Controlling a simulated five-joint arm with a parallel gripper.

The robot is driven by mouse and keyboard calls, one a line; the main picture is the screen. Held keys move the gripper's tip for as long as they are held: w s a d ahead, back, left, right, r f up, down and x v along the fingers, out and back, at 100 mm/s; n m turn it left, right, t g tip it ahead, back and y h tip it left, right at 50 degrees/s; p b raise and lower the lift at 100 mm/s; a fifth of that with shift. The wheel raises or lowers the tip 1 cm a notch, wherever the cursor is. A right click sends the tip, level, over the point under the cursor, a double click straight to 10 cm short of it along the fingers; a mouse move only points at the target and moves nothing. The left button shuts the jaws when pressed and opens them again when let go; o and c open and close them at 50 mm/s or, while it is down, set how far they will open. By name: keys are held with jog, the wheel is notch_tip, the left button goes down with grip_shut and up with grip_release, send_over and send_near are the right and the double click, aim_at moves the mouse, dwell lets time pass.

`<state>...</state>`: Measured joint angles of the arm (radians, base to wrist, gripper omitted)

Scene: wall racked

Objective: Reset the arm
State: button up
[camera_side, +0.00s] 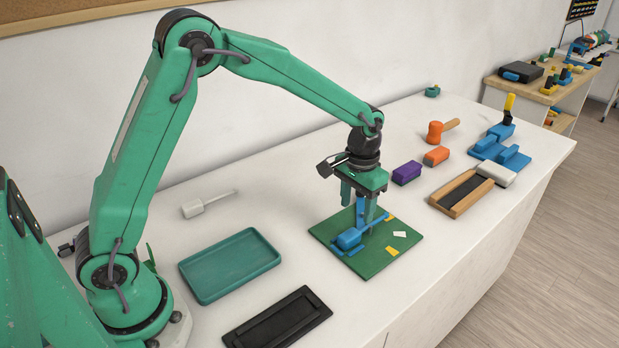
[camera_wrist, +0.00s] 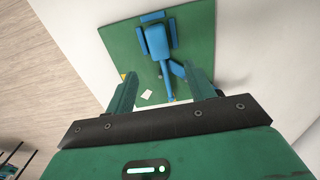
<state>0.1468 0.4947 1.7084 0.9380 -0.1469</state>
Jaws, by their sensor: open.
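My green arm reaches out over the white bench. My gripper (camera_side: 359,204) points down above a green board (camera_side: 402,240) and is open. A blue tool-like piece (camera_side: 349,238) with a thick head and a thin shaft lies on the board. In the wrist view my gripper's two fingers (camera_wrist: 162,88) stand apart, and the blue piece (camera_wrist: 157,40) lies beyond them with its shaft pointing toward the gap. Nothing shows held between the fingers. The fingertips' exact height over the board is hard to tell.
A teal tray (camera_side: 205,287) and a black frame (camera_side: 277,318) lie to the left. A white tool (camera_side: 207,204) is behind. Purple (camera_side: 407,172) and orange (camera_side: 436,155) blocks, an orange mallet (camera_side: 435,132), a wooden holder (camera_side: 459,195) and a blue fixture (camera_side: 500,148) stand to the right.

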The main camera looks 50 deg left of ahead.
jog(key=shift+s+a+r, duration=0.15)
jog(key=shift+s+r, duration=0.05)
jog(key=shift+r, duration=0.25)
jog(key=s+a+r+t, duration=0.2)
jog(key=s+a+r, duration=0.2)
jog(key=s+r, duration=0.6)
jog(key=s+a+r+t, duration=0.1)
jog(key=s+r, duration=0.1)
jog(key=s, duration=0.5)
jog(key=s+a+r+t, duration=0.1)
jog(key=s+r+t, duration=0.1)
jog(key=s, duration=0.5)
jog(key=shift+s+a+r+t, duration=0.15)
jog(key=shift+s+a+t, duration=0.1)
jog(key=shift+a+t, duration=0.1)
